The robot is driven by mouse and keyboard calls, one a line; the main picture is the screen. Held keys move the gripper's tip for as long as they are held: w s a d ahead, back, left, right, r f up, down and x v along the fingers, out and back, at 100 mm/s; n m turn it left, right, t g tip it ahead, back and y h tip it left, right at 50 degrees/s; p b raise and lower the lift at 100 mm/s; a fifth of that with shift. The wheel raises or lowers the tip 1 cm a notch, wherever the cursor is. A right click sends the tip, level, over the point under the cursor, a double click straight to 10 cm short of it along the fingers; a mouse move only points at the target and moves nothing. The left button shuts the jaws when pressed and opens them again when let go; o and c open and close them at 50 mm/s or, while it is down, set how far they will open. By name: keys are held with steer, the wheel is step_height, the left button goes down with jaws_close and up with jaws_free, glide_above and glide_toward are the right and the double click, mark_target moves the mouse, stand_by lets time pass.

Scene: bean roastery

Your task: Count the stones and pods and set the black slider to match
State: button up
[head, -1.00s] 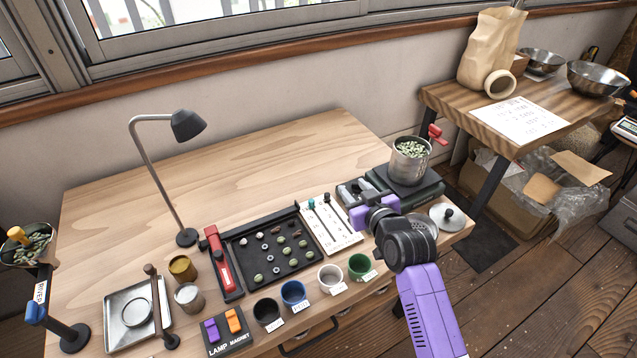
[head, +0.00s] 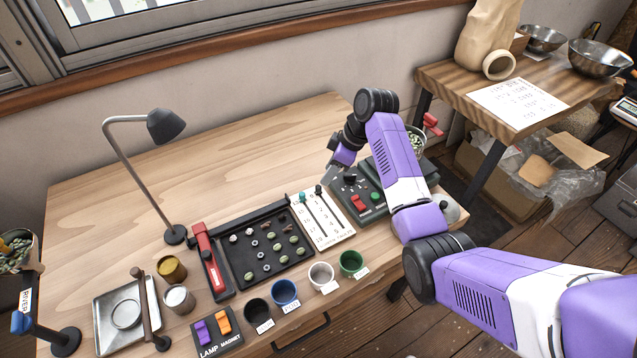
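The slider board (head: 322,222) is a white card on the table with two tracks. Its black slider (head: 318,190) is at the far end of the right track, and a teal slider (head: 303,196) is at the far end of the left track. The black tray (head: 246,276) left of it holds small mixed pieces: green beans, metal rings, pale lumps that look like stones (head: 234,239), and dark brown pieces that look like pods (head: 276,226). My gripper (head: 334,176) hangs just beyond and right of the black slider, apart from it. Its finger gap is too small to judge.
A dark control box (head: 362,214) with a red switch stands right of the board. Several cups, including a blue one (head: 285,291), line the front edge. A red-handled tool (head: 208,258) lies left of the tray. The lamp (head: 165,126) stands behind. The back table is clear.

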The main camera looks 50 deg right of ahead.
mark_target(319, 187)
steer(key=shift+x, duration=3.55)
jaws_close()
